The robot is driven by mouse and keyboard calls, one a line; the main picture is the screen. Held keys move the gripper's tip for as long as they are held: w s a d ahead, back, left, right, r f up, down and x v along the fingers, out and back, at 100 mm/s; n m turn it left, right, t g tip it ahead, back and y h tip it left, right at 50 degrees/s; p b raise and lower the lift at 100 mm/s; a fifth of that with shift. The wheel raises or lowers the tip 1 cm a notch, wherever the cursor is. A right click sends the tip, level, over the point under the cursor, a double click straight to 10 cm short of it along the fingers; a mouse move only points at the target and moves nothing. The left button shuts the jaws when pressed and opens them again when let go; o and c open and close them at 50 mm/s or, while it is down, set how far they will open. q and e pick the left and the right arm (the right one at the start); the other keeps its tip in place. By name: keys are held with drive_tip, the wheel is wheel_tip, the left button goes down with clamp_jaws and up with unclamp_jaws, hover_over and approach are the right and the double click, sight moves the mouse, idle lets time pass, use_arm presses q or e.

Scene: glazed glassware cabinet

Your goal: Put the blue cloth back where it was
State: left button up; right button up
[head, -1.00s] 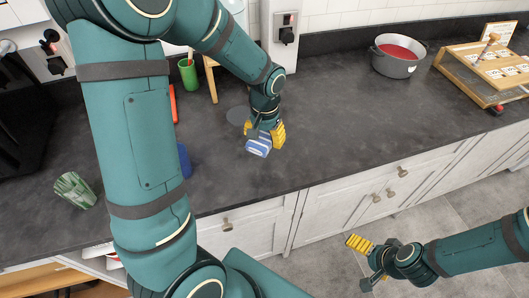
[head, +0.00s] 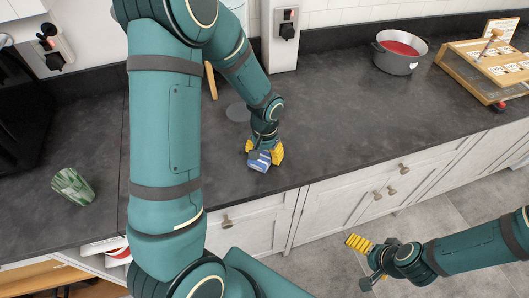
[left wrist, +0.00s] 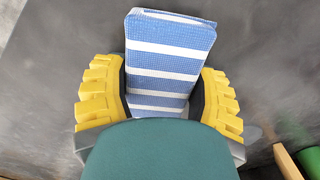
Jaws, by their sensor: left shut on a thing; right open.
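The blue cloth (head: 260,161) is a folded piece with white stripes. My left gripper (head: 264,154) is shut on it, with the yellow fingers on its two sides, over the dark counter near its front edge. In the left wrist view the cloth (left wrist: 166,60) stands out between the yellow fingers of my left gripper (left wrist: 162,100). I cannot tell whether the cloth touches the counter. My right gripper (head: 366,262) is open and empty, low at the right, out in front of the cabinets.
A grey pot with red contents (head: 399,52) and a wooden box (head: 490,70) stand at the back right. A dark round disc (head: 238,112) lies behind my left gripper. The counter's middle right is clear.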

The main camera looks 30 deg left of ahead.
use_arm(q)
drive_tip(key=shift+f, duration=0.2)
drive_tip(key=o, duration=1.2)
drive_tip(key=shift+w+r, duration=0.1)
drive_tip(key=shift+r, duration=0.45)
wheel_tip(320, 180, up, 11)
drive_tip(key=shift+r+p, duration=0.15)
drive_tip(key=shift+p, duration=0.75)
